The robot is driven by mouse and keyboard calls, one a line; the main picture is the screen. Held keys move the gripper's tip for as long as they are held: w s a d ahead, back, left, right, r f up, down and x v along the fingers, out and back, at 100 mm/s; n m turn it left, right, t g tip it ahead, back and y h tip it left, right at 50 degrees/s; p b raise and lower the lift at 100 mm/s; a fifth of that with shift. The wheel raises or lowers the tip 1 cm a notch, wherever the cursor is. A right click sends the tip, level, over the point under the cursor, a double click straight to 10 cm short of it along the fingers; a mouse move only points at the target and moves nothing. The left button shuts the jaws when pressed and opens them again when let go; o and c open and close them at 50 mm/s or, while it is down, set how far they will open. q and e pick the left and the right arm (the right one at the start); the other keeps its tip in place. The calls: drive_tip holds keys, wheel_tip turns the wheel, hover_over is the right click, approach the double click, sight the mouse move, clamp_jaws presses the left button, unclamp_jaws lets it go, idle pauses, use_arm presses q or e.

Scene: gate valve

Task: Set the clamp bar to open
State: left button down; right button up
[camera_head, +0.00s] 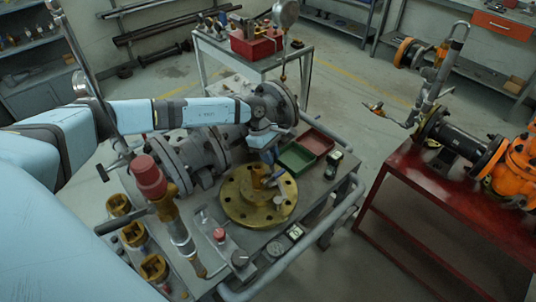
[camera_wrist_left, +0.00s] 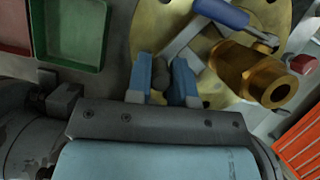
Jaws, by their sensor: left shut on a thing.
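My left gripper (camera_head: 270,158) reaches down at the far edge of a round brass flange (camera_head: 242,206) on the cart. In the left wrist view its two light blue fingers (camera_wrist_left: 161,82) are closed on the dark grey end of a grey bar (camera_wrist_left: 185,38), which looks like the clamp bar. The bar runs from between the fingers across the flange face, partly behind a blue-handled tool (camera_wrist_left: 222,12). My right gripper is not in view.
A green tray (camera_head: 296,158) and a red tray (camera_head: 317,142) lie just beyond the flange. A red-tipped lever (camera_head: 220,235) is near the front. A red bench (camera_head: 440,190) stands right, across open floor.

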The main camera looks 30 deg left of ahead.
use_arm(q)
drive_tip(key=shift+d, duration=0.1)
drive_tip(key=c, duration=1.3)
unclamp_jaws()
drive_tip(key=shift+r, duration=0.1)
drive_tip(key=shift+r, duration=0.25)
drive_tip(key=b+v, duration=0.2)
drive_tip(key=v, duration=1.1)
drive_tip(key=shift+r, duration=0.15)
